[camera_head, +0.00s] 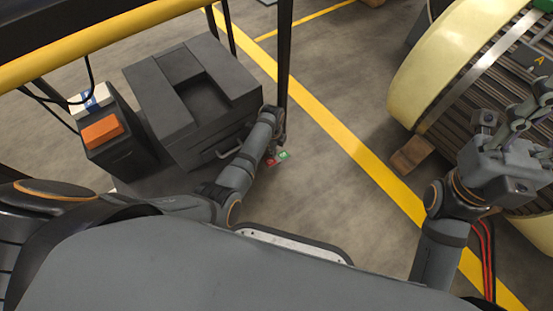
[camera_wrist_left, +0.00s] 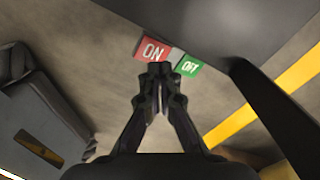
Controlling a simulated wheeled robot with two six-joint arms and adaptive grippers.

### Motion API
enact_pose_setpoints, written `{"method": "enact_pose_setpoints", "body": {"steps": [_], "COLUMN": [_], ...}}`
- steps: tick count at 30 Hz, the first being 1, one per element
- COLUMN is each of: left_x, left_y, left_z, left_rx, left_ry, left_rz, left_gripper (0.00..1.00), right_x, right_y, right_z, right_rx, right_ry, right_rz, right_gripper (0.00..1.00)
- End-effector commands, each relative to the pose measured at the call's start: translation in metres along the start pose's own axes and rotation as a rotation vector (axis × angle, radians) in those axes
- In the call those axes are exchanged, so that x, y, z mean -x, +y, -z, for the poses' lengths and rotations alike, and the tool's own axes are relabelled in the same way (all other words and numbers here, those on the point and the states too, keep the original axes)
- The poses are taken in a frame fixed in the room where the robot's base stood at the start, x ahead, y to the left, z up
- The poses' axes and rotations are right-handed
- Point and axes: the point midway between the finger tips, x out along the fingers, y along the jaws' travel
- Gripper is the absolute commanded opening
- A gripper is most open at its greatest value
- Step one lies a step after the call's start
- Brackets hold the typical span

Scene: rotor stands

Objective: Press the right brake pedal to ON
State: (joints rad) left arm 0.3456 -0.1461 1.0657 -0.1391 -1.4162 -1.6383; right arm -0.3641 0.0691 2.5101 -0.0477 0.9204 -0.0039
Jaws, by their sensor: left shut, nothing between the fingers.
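The brake pedal has a red ON plate (camera_wrist_left: 152,50) and a green OFF plate (camera_wrist_left: 188,67), side by side near the floor. In the head view the red ON plate (camera_head: 270,161) and green OFF plate (camera_head: 284,155) show small beside the foot of a dark post. My left gripper (camera_wrist_left: 160,68) is shut and empty, with its tips overlapping the lower edge of the ON plate in the wrist view; contact cannot be told. In the head view my left gripper (camera_head: 277,146) is just above the plates. My right gripper (camera_head: 528,105) is at the far right, in front of the rotor.
A dark grey box with a handle (camera_head: 185,105) stands left of the pedal. A dark post (camera_head: 284,55) rises beside it. A smaller bin (camera_head: 118,150) carries an orange block (camera_head: 102,131). The large rotor (camera_head: 455,75) stands right. Floor beyond the yellow line (camera_head: 345,140) is largely clear.

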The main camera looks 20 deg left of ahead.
Motion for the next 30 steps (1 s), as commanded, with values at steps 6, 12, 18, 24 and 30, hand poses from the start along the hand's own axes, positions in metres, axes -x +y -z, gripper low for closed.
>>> {"method": "enact_pose_setpoints", "body": {"steps": [6,12,18,24,30], "left_x": [-0.001,-0.004,-0.007,-0.01,-0.013], "left_y": [0.0,0.0,0.0,0.0,0.0], "left_z": [0.0,0.0,0.0,0.0,0.0], "left_rx": [0.0,0.0,0.0,0.0,0.0], "left_ry": [0.0,0.0,0.0,0.0,0.0], "left_rz": [0.0,0.0,0.0,0.0,0.0], "left_gripper": [0.0,0.0,0.0,0.0,0.0], "right_x": [0.001,0.003,0.004,0.006,0.008], "right_y": [0.0,0.0,-0.001,-0.001,-0.001], "right_z": [0.0,0.0,-0.001,-0.001,-0.001], "right_rx": [0.0,0.0,0.0,0.0,0.0], "right_ry": [0.0,-0.001,-0.001,-0.001,-0.001], "right_rz": [0.0,0.0,0.0,0.0,0.0], "right_gripper": [0.4,0.4,0.4,0.4,0.4]}}
